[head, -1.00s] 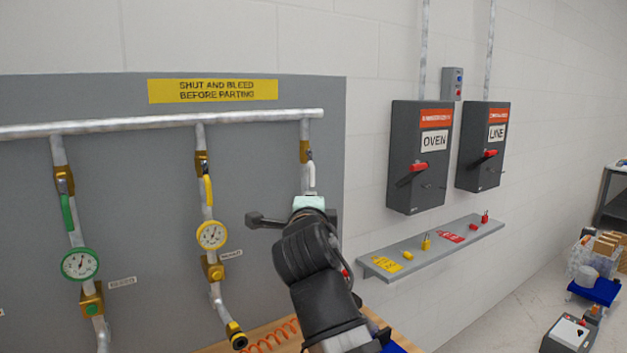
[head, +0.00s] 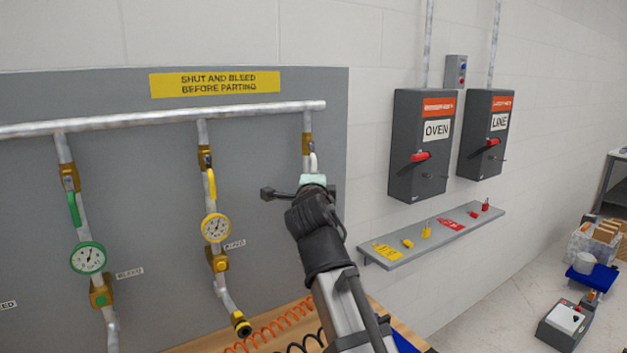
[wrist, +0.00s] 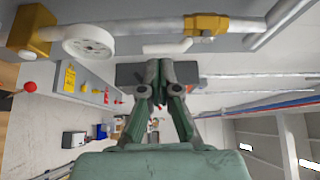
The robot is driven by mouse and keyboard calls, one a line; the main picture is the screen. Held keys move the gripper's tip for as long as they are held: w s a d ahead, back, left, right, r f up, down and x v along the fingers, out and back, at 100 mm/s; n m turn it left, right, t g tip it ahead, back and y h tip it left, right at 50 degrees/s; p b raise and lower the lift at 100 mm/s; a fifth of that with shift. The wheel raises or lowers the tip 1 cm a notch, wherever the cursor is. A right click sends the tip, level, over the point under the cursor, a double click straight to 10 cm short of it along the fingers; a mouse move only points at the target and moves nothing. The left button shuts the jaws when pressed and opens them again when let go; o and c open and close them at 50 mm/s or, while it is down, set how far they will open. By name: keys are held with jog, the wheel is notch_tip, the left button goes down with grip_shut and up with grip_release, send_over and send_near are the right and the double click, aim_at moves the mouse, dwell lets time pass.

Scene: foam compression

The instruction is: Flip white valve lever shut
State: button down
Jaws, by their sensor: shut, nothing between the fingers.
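The white valve lever (head: 314,162) hangs from the brass valve (head: 307,144) on the rightmost drop pipe, lying roughly along the pipe. My gripper hides its lower part in the head view. In the wrist view the white lever (wrist: 168,48) lies beside the pipe, near the brass valve (wrist: 206,24). My gripper (wrist: 162,68) is shut and empty, its fingertips close to the lever; I cannot tell whether they touch. In the head view its teal body (head: 312,180) shows below the lever and its fingertips are hidden.
A white gauge (wrist: 90,42) sits on the same pipe. Yellow (head: 212,183) and green (head: 74,208) levers are on pipes to the left. A shelf with locks and tags (head: 400,252) and two switch boxes (head: 420,145) are at right. Coiled hoses lie on the bench below.

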aim_at(314, 168)
jog(key=shift+w+p, duration=0.5)
jog(key=shift+w, duration=1.25)
jog(key=shift+a+f+b, duration=0.15)
jog(key=shift+f+b, duration=0.05)
jog(key=shift+b, duration=0.55)
